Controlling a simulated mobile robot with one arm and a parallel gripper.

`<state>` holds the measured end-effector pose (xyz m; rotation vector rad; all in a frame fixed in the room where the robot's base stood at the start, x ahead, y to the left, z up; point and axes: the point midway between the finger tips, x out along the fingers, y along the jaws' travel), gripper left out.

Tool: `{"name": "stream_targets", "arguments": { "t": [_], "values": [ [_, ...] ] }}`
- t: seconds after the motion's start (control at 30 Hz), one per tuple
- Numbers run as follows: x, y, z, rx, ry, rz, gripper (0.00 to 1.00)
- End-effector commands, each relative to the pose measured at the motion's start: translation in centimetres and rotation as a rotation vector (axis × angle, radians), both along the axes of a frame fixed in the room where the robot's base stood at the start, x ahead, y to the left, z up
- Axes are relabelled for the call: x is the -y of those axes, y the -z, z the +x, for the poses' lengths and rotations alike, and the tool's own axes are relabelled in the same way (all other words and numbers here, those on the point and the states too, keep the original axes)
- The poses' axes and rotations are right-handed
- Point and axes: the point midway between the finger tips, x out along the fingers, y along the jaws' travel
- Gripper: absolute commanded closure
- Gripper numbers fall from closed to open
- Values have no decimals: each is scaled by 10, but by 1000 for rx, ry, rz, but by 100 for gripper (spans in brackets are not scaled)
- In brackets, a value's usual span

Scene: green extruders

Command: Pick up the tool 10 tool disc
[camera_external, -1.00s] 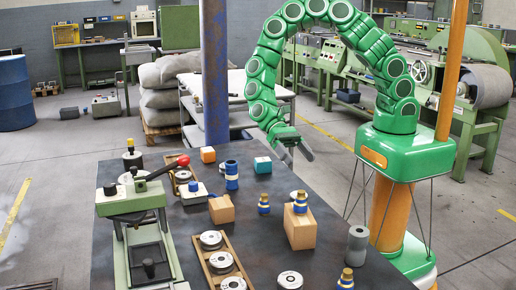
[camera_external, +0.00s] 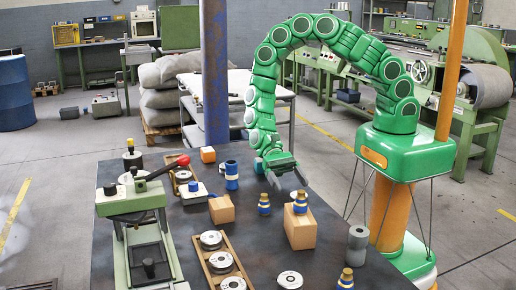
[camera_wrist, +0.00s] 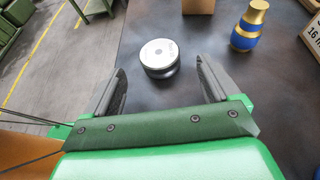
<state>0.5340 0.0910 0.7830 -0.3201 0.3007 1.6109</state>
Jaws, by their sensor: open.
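A round silver disc with a dark rim (camera_wrist: 160,56) lies flat on the dark table in the wrist view, just beyond and between my open fingertips. Small marks on its top are too small to read. In the external view a pale disc (camera_external: 298,194) shows near my gripper (camera_external: 291,187), partly hidden behind a bottle. My gripper also shows in the wrist view (camera_wrist: 160,70), empty, its fingers spread on either side of the disc's near edge. More discs lie in a wooden tray (camera_external: 226,246), and one lies loose (camera_external: 290,280). I cannot tell which is tool 10.
A blue and gold bottle (camera_wrist: 248,28) stands right of the disc. A wooden block (camera_external: 300,228) bears another such bottle (camera_external: 300,203). A grey cylinder (camera_external: 357,244) is at the table's right edge. A green press (camera_external: 135,200) stands left. Table left of the disc is bare.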

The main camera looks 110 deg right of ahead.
Motion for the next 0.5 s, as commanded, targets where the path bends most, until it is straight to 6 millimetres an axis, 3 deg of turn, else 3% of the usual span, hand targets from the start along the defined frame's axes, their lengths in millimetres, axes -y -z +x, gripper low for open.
{"name": "stream_targets", "arguments": {
  "t": [0.5],
  "values": [
    [-45,18,-4,-2,-1,2,11]
  ]
}}
